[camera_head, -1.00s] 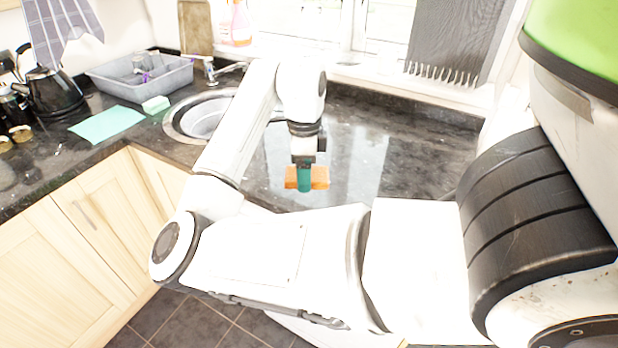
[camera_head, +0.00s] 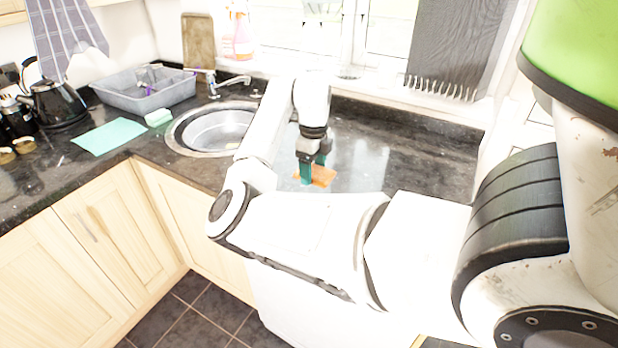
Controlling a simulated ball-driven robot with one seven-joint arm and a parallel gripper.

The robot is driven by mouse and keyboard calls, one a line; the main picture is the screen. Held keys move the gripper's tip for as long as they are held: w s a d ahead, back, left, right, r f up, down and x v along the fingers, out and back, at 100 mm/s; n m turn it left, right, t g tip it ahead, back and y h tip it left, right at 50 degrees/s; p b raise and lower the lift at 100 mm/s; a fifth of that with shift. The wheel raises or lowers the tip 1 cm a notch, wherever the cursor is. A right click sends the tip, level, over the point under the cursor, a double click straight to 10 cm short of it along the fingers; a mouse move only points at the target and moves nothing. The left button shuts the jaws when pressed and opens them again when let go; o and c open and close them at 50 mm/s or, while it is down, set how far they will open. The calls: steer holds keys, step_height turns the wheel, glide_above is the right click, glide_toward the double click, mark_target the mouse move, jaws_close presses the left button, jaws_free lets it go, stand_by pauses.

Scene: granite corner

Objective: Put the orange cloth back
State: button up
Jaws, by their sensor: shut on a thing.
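The orange cloth (camera_head: 325,177) shows in the head view at the end of my arm, over the dark granite counter (camera_head: 405,155) right of the sink. My gripper (camera_head: 313,172) points down with teal fingers and is shut on the cloth. The cloth sticks out mainly to the right of the near finger, which hides part of it. I cannot tell whether the cloth touches the counter.
The round steel sink (camera_head: 215,130) with its tap (camera_head: 228,82) lies left of my gripper. A mint-green cloth (camera_head: 108,136), a grey basin (camera_head: 145,97) and a black kettle (camera_head: 55,103) stand further left. The counter to the right is clear.

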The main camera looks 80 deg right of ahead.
mark_target(309, 188)
steer(key=f, duration=0.1)
steer(key=w+d+f, duration=0.1)
steer(key=d, duration=0.1)
steer(key=shift+w+f, duration=0.25)
steer(key=shift+f, duration=0.15)
steer(key=shift+f+p, duration=0.75)
steer(key=shift+f, duration=0.8)
steer(key=shift+f, duration=0.1)
steer(key=o, duration=1)
step_height(309, 188, up, 12)
steer(key=shift+r+b, duration=0.15)
steer(key=shift+b, duration=1.05)
